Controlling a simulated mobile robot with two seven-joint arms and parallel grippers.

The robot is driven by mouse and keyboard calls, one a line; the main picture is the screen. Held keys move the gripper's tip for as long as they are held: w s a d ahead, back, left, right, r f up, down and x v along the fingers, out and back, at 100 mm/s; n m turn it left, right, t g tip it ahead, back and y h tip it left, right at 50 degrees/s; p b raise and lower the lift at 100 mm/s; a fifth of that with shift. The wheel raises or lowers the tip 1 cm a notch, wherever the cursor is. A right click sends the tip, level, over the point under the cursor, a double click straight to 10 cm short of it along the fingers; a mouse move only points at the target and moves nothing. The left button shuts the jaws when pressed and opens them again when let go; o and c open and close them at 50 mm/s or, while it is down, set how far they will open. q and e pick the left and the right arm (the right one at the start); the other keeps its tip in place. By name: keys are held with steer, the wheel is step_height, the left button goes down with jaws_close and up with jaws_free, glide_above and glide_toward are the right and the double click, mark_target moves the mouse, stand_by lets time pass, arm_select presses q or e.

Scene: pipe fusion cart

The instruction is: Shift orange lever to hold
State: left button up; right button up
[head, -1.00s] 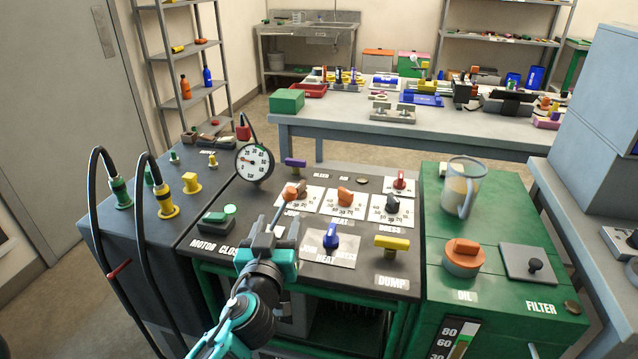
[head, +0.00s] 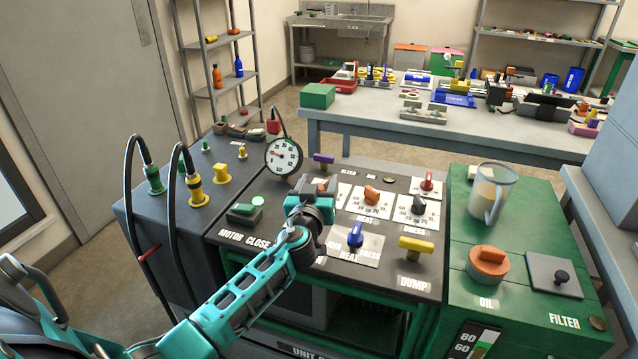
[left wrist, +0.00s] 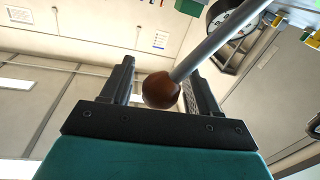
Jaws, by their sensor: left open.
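In the left wrist view, the lever's orange-brown ball knob (left wrist: 162,90) sits between the two fingers of my left gripper (left wrist: 160,88), with a visible gap at the left finger. Its grey rod (left wrist: 218,45) runs up and right, away from the gripper. In the head view, my left gripper (head: 312,198) is open over the left part of the black control panel (head: 288,225), by the JOIN dial. It hides the ball knob and most of the lever there. An orange part (head: 322,185) shows just beyond the gripper; I cannot tell whether it belongs to the lever. My right gripper is out of view.
A blue knob (head: 355,234), yellow DUMP handle (head: 416,246), green button (head: 257,201), purple handle (head: 323,158) and round gauge (head: 284,156) stand around the gripper. Black hoses (head: 170,215) arch at the left. The green cabinet (head: 520,240) with a jug (head: 490,193) is at right.

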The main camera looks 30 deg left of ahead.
arm_select(q)
steer(key=shift+c, duration=0.3)
jaws_close()
stand_by(0.4)
